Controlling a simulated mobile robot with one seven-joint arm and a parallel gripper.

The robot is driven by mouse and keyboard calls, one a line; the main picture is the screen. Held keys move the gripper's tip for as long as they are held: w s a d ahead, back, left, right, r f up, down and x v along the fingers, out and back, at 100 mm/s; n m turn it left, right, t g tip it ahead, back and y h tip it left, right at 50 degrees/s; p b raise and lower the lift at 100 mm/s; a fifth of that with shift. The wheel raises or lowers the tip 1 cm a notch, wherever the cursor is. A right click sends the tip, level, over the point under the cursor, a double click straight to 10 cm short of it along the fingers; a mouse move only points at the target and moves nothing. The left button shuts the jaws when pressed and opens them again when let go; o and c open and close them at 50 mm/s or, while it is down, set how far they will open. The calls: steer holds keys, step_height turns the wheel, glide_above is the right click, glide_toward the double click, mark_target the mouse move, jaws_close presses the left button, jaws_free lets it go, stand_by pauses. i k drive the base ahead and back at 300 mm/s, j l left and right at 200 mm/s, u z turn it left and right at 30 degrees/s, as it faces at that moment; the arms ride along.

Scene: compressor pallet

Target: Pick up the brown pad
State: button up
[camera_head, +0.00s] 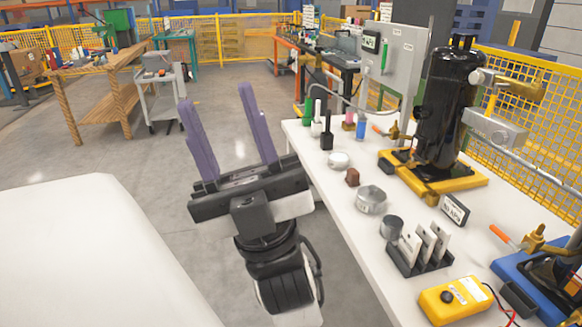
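A small brown block (352,177), which seems to be the brown pad, sits on the white table (345,222) near its left edge. It stands between a round white disc (339,160) and a round metal can (371,199). My gripper (216,98) is to the left of the table, over the open floor. Its two purple fingers are spread wide apart, with nothing between them. It is apart from the brown block.
A black compressor (447,105) stands on a yellow base (435,185) behind the block. Several bottles stand at the table's far end. A rack of white plates (418,262) and a yellow meter (455,300) are nearer.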

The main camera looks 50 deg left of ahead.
mark_target(352, 178)
steer(key=u, duration=1)
